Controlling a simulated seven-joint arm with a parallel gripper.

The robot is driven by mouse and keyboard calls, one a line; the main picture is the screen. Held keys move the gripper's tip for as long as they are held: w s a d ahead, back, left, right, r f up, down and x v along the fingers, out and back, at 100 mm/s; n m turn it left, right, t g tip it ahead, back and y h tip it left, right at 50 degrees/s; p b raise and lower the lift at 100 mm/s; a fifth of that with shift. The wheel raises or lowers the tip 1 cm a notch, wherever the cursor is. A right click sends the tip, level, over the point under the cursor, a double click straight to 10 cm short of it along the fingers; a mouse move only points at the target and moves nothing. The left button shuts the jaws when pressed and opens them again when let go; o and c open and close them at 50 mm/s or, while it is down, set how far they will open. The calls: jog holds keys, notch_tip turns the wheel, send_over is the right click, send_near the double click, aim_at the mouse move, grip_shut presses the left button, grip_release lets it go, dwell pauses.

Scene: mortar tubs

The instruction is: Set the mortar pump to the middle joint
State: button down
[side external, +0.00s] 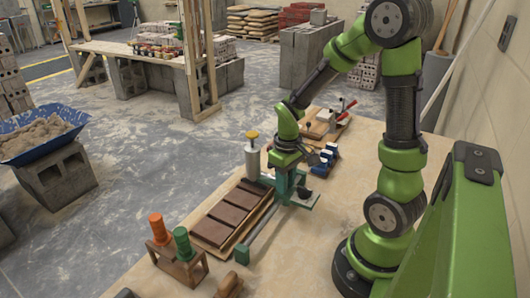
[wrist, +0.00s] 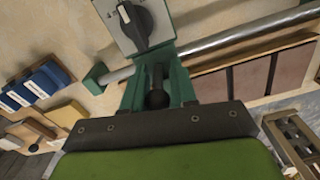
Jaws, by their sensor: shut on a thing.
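The mortar pump (side external: 252,162), a pale cylinder with a yellow cap, stands at the far end of the brick board (side external: 217,244). Brown bricks (side external: 228,213) lie in a row there with narrow joints between them. A metal rail (side external: 262,232) with green end blocks runs alongside. My gripper (side external: 287,172) is over the far part of the rail beside the pump. In the wrist view my gripper (wrist: 155,92) is shut on a dark round-ended handle (wrist: 156,99), largely hidden. A dial plate with a black knob (wrist: 133,24) is just beyond. The pump's nozzle is hidden.
A wooden stand (side external: 180,267) with orange-topped and green-topped tools is near the board's front end. Blue blocks (side external: 326,158) and a tray of red-handled tools (side external: 330,120) lie behind my gripper.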

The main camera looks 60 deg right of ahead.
jog(key=a, duration=0.9)
jog(key=c, duration=1)
grip_release()
jog(key=shift+c, duration=0.2)
notch_tip(320, 180, up, 17)
